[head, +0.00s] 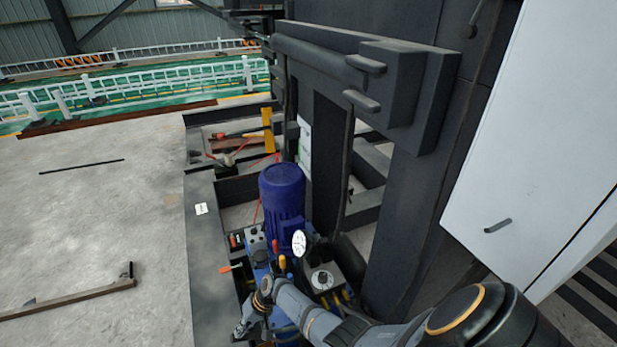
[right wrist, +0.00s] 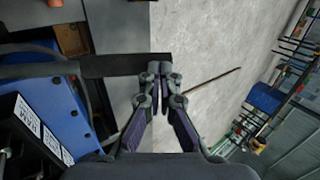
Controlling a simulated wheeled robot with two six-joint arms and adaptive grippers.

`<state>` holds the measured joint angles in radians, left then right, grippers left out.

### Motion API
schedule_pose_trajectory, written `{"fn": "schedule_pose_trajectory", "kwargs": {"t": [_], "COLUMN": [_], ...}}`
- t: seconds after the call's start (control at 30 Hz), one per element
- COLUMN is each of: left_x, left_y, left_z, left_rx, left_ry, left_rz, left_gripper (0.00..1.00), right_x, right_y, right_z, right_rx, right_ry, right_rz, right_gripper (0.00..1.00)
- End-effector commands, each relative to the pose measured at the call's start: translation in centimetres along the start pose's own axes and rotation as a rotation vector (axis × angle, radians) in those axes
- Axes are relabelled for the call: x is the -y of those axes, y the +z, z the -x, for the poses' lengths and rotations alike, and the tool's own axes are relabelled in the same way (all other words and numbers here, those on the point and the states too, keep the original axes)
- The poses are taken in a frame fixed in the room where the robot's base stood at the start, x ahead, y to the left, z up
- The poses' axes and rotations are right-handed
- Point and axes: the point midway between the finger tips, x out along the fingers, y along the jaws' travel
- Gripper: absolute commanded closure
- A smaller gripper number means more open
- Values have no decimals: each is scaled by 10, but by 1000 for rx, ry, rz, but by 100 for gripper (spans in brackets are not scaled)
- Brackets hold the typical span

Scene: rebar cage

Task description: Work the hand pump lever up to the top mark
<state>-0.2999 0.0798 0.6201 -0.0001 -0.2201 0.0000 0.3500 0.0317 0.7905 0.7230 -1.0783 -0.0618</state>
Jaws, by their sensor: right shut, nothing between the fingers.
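The blue pump unit (head: 283,195) stands at the lower middle of the head view, with a round white gauge (head: 299,243). In the right wrist view, a dark bar with a thick grip end, which looks like the hand pump lever (right wrist: 115,66), reaches in from the left. My right gripper (head: 240,330) is shut and empty at the unit's lower left. In the right wrist view its fingertips (right wrist: 160,68) overlap the bar's end; I cannot tell whether they touch. I cannot make out the top mark. My left gripper is not in view.
A dark steel frame (head: 330,50) rises behind the unit, and a white cabinet (head: 535,130) stands at the right. A small orange-red handle (head: 231,268) sticks out left of the unit. The concrete floor (head: 100,220) at the left is mostly free.

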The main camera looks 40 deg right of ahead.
Motion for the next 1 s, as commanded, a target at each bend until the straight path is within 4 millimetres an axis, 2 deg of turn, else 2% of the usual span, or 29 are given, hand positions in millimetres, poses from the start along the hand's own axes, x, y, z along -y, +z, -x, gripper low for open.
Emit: {"fn": "schedule_pose_trajectory", "kwargs": {"t": [0.03, 0.3, 0.4, 1.0], "left_x": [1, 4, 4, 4], "left_y": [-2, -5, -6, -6], "left_z": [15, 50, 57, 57], "left_rx": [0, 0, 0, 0], "left_ry": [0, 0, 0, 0], "left_rz": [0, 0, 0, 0], "left_gripper": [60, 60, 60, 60], "right_x": [6, 16, 17, 16], "right_y": [0, 0, 0, 0], "right_z": [13, 49, 57, 58], "right_rx": [0, -1, 0, 0], "right_ry": [0, 0, 0, -1], "right_rz": [0, 0, 0, 0], "right_gripper": [100, 100, 100, 100]}}
